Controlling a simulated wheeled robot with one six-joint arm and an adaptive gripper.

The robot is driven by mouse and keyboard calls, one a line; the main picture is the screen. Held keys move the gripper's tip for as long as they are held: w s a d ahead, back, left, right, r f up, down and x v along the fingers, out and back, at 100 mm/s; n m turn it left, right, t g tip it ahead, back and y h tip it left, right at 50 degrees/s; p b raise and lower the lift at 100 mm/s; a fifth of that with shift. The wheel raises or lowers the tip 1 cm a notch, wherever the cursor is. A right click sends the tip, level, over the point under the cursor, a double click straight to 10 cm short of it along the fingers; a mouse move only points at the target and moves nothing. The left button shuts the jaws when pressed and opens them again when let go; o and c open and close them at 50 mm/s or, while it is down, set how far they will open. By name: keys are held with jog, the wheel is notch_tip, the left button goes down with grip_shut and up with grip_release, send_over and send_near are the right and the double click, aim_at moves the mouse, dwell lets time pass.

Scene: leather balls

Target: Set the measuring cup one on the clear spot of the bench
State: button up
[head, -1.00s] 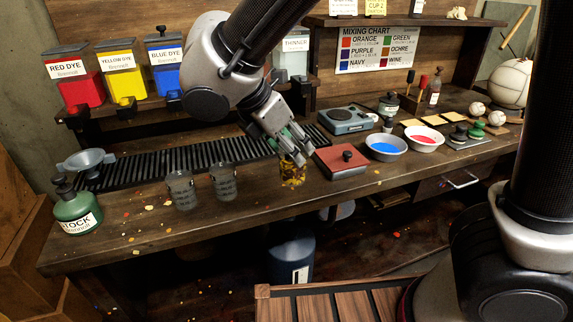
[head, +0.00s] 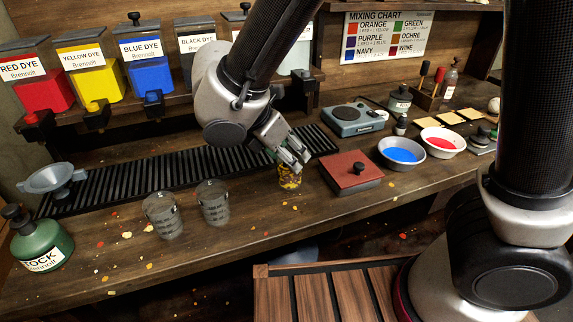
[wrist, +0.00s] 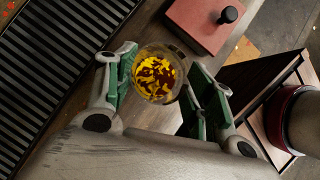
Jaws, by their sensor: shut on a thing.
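A small clear cup with yellow and dark red contents (head: 290,180) is between the fingers of my gripper (head: 291,163). In the wrist view the cup (wrist: 155,74) shows from above between the green-padded fingers of my gripper (wrist: 157,88). My gripper is shut on it. The cup is at the bench top (head: 255,222), left of a red-brown lidded block. I cannot tell whether its base touches the wood. Two grey see-through cups with markings, one (head: 163,216) and another (head: 213,203), stand further left on the bench.
A black slatted rack (head: 120,180) runs behind the cups. The red-brown block (head: 350,172) is close on the right, with blue (head: 401,153) and red (head: 443,142) bowls beyond. A green stock bottle (head: 40,243) stands at the left. Chips litter the front bench.

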jog(key=shift+f, duration=1.65)
jog(key=shift+f, duration=0.15)
jog(key=o, duration=1.5)
jog(key=v, duration=1.2)
